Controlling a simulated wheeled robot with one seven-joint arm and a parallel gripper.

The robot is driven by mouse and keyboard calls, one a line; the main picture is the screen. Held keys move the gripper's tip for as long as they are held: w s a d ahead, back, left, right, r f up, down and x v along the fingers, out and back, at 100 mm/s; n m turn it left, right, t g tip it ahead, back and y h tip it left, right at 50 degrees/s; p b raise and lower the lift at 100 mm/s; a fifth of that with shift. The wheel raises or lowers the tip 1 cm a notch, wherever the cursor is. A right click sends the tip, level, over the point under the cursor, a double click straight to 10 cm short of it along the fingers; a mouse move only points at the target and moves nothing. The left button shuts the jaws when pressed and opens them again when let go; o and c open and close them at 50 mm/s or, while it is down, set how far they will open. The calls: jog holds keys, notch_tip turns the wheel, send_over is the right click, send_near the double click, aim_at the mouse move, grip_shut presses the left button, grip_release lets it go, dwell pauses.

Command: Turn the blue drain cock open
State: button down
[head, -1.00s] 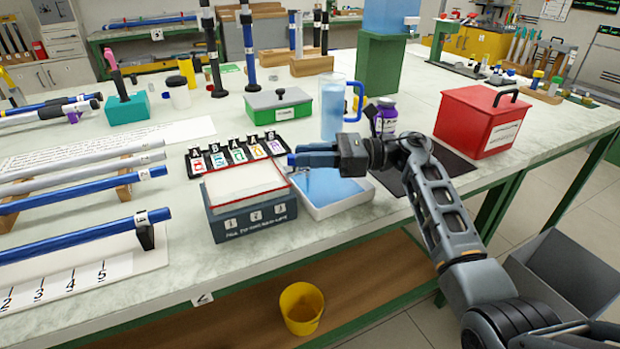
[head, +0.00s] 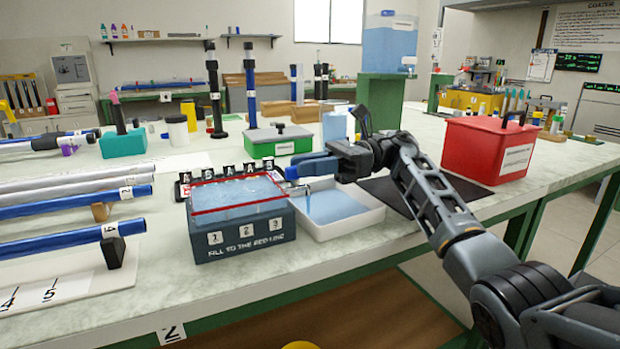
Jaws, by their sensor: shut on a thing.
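The dark tank (head: 240,236) stands near the table's front edge, numbered and marked "FILL TO THE RED LINE", with bluish liquid and a red line near its top. The blue drain cock (head: 291,173) is at its right end, mostly hidden by my gripper (head: 296,170). My gripper reaches in from the right, shut on the cock. A pale spout and what looks like a thin stream (head: 308,201) show below it. The white tray (head: 362,219) with blue liquid sits right of the tank, under the gripper.
Lettered cards (head: 230,173) stand behind the tank. A green box (head: 279,141) and a partly hidden jug (head: 334,126) are further back. A red box (head: 487,150) stands on the right. Blue and silver rods (head: 75,201) lie on the left. Bare tabletop lies in front of the tank.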

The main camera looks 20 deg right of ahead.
dwell(0.4)
jog(key=c, duration=1.4)
grip_release()
jog(key=shift+a, duration=0.1)
jog(key=shift+o, duration=0.2)
jog(key=d, duration=0.7)
jog(key=shift+d, duration=0.4)
jog(key=shift+r, duration=0.1)
